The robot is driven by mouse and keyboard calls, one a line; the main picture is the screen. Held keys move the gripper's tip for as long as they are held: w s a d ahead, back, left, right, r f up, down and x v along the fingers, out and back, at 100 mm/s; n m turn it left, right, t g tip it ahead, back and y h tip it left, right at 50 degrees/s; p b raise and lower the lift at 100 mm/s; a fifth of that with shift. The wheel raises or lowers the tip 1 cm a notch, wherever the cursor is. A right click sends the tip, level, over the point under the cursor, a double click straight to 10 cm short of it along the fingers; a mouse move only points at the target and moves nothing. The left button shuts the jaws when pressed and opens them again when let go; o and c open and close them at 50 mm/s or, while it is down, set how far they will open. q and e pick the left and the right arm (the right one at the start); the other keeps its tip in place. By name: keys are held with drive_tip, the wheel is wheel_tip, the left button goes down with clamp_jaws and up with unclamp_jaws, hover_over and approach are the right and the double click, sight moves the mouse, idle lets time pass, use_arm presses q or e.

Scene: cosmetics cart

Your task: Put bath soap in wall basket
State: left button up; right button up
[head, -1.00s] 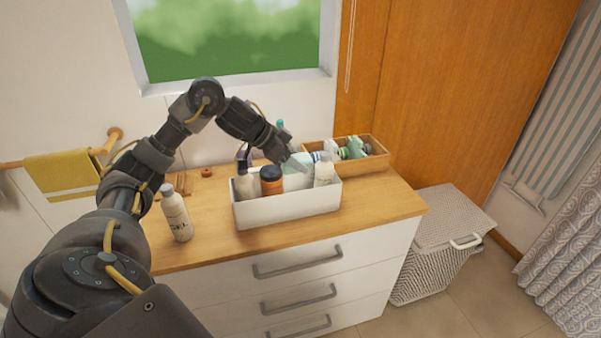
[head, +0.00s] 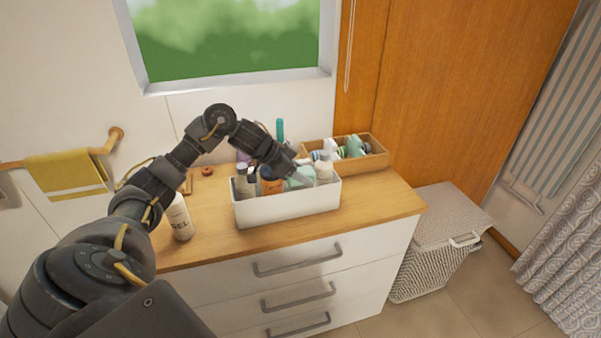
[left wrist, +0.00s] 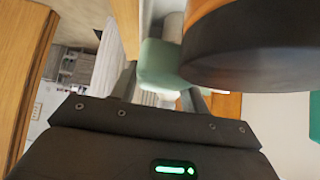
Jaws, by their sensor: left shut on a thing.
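A mint-green block (head: 301,180), which I take for the bath soap, is in the white box (head: 290,206) on the counter, among bottles and an orange jar. My left gripper (head: 291,168) reaches down into the box from above and is shut on the mint-green block. In the left wrist view, the block (left wrist: 160,64) shows between the fingers, close beside the jar's dark lid. The block's lower part is hidden by the box. My right gripper is not in view. I cannot make out a wall basket.
The orange jar (head: 271,187) and a white bottle (head: 324,168) crowd the gripper. A white gel bottle (head: 180,218) stands left of the box. A wooden tray (head: 377,161) of toiletries is behind right. The counter's right end (head: 385,204) is clear. A towel (head: 65,175) hangs at left.

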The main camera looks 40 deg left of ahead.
use_arm(q)
drive_tip(key=shift+f, duration=0.1)
drive_tip(key=shift+f, duration=0.5)
drive_tip(key=o, duration=1.1)
drive_tip(key=shift+r, duration=0.5)
drive_tip(key=b+v, duration=0.1)
drive_tip(key=v, duration=1.1)
drive_tip(key=shift+r+b, duration=0.15)
drive_tip(key=shift+b, duration=0.15)
